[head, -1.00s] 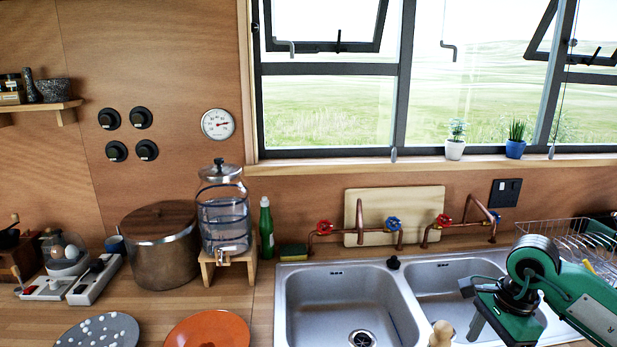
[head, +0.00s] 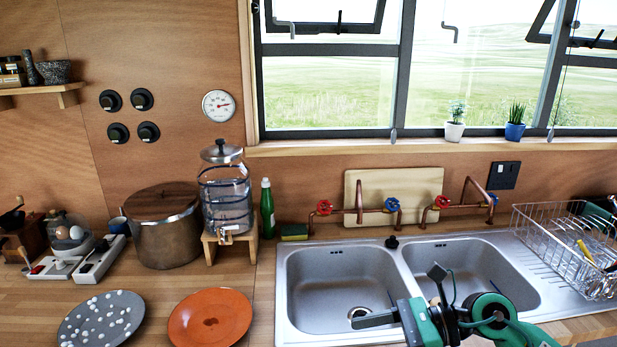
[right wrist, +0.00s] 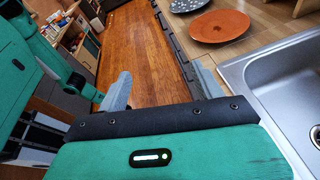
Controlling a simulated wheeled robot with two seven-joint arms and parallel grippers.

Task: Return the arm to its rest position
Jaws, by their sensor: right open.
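My right arm comes in from the lower right of the head view, green and black. Its gripper (head: 395,297) is over the front of the double sink (head: 343,290), with its fingers spread and nothing between them. In the right wrist view both grey fingers of the gripper (right wrist: 160,86) stand wide apart and empty, with the wooden floor between them. My left gripper is in neither view.
The orange plate (head: 210,318) and speckled grey plate (head: 101,320) lie on the counter left of the sink. A wire dish rack (head: 560,250) stands right of it. A pot (head: 165,235), glass dispenser (head: 225,200) and green bottle (head: 267,210) stand behind.

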